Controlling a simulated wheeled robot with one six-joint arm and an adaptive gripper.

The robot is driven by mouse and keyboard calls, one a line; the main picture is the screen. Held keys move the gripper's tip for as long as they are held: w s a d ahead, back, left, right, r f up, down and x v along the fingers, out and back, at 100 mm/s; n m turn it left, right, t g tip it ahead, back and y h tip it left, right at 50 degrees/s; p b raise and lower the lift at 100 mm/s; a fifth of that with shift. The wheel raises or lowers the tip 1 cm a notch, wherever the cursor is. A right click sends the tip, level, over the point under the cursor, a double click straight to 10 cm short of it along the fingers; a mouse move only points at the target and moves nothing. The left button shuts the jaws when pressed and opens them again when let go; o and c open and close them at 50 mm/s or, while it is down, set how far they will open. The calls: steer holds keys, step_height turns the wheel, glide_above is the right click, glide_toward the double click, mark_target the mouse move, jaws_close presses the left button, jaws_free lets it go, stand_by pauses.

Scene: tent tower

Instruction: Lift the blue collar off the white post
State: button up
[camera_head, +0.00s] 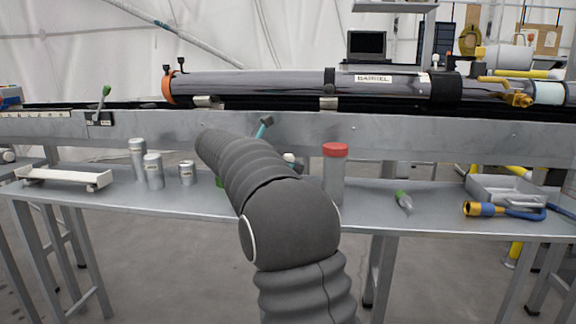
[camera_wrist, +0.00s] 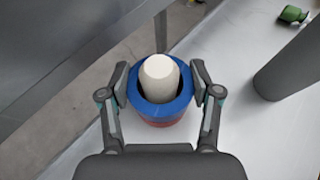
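The blue collar (camera_wrist: 160,110) is a thick ring around the white post (camera_wrist: 160,75) in the wrist view. The post's rounded top sticks up through the ring, with a dark gap between them. A red band (camera_wrist: 162,123) shows just under the collar. My gripper (camera_wrist: 160,82) has one finger on each side of the collar, and both pads appear to touch its outer wall. The lower part of the post is hidden. In the head view my arm covers the collar, and a small white rounded tip (camera_head: 289,158) shows beside the arm.
A grey cylinder with a red lid (camera_head: 334,175) stands close right of my arm. Grey canisters (camera_head: 153,171) and a white rack (camera_head: 63,178) stand left. A grey beam (camera_head: 400,135) runs behind.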

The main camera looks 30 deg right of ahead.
steer(key=shift+c, duration=1.1)
steer(key=o, duration=0.4)
steer(key=shift+c, duration=0.2)
steer(key=c, duration=0.3)
steer(key=shift+r+p, duration=3.65)
steer(key=shift+p, duration=0.8)
